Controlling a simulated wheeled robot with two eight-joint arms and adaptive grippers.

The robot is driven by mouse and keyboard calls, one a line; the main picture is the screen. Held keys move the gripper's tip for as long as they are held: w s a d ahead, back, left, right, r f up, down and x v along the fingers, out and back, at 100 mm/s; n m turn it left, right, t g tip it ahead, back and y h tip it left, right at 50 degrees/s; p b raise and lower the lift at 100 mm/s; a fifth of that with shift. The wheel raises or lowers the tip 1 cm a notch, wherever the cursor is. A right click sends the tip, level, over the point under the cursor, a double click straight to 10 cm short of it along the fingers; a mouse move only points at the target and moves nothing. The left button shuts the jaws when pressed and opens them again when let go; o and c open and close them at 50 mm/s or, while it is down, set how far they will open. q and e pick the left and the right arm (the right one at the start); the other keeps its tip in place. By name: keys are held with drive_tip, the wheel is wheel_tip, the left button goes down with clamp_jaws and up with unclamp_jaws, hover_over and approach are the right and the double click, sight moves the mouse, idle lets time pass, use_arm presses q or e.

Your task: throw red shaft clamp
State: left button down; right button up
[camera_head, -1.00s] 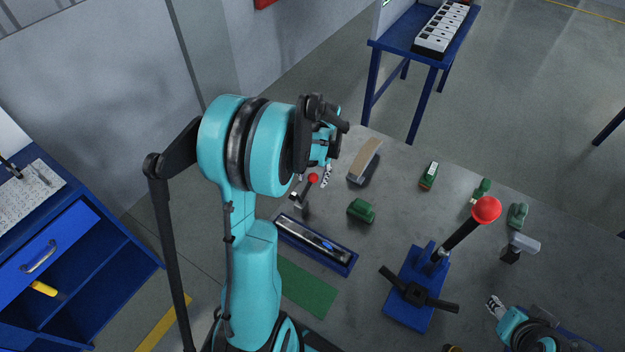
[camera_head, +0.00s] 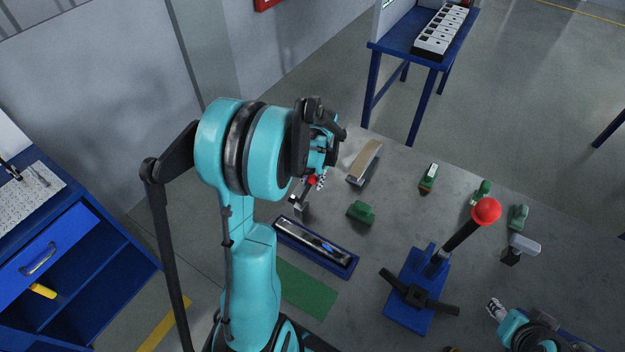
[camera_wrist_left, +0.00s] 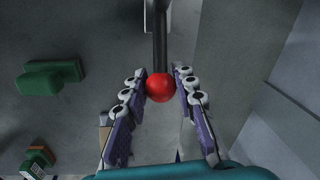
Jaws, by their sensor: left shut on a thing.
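The red shaft clamp's lever ends in a red ball knob (camera_wrist_left: 160,87) on a dark rod; its small metal body (camera_head: 299,202) stands on the grey table. The red knob (camera_head: 311,181) also shows in the head view, beside the fingertips and partly covered. My left gripper (camera_head: 319,181) has come down to it from above. In the left wrist view, the fingers of the left gripper (camera_wrist_left: 160,90) lie on both sides of the knob, shut on it. My right gripper (camera_head: 495,309) is low at the right, away from the clamp; its jaw opening is unclear.
A blue tray (camera_head: 348,268) with a metal bar, a green block (camera_head: 361,212) and a tan-topped block (camera_head: 366,160) are near the clamp. A larger blue-based lever (camera_head: 405,315) with a red ball stands to the right. Small green parts (camera_head: 428,178) lie farther right.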

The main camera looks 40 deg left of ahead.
sight(302, 198)
use_arm(q)
drive_tip(key=shift+s+r+t, duration=0.45)
drive_tip(key=shift+r+t, duration=0.1)
drive_tip(key=shift+t, duration=0.35)
drive_tip(key=shift+s+d+r+t, duration=0.1)
drive_tip(key=shift+s+r+t, duration=0.3)
drive_tip(key=shift+t, duration=0.4)
drive_tip(key=s+t, duration=0.1)
drive_tip(key=s+r+t+b, duration=0.1)
drive_tip(key=t, duration=0.1)
drive_tip(key=s+t+y, duration=0.1)
drive_tip(key=t, duration=0.1)
drive_tip(key=shift+s+d+r, duration=0.1)
drive_tip(key=shift+d+r, duration=0.05)
drive_tip(key=shift+r, duration=0.15)
drive_tip(key=shift+s+d, duration=0.1)
drive_tip(key=shift+s, duration=0.3)
drive_tip(key=shift+s+d+r, duration=0.1)
drive_tip(key=shift+s, duration=0.9)
drive_tip(key=c, duration=1.2)
unclamp_jaws()
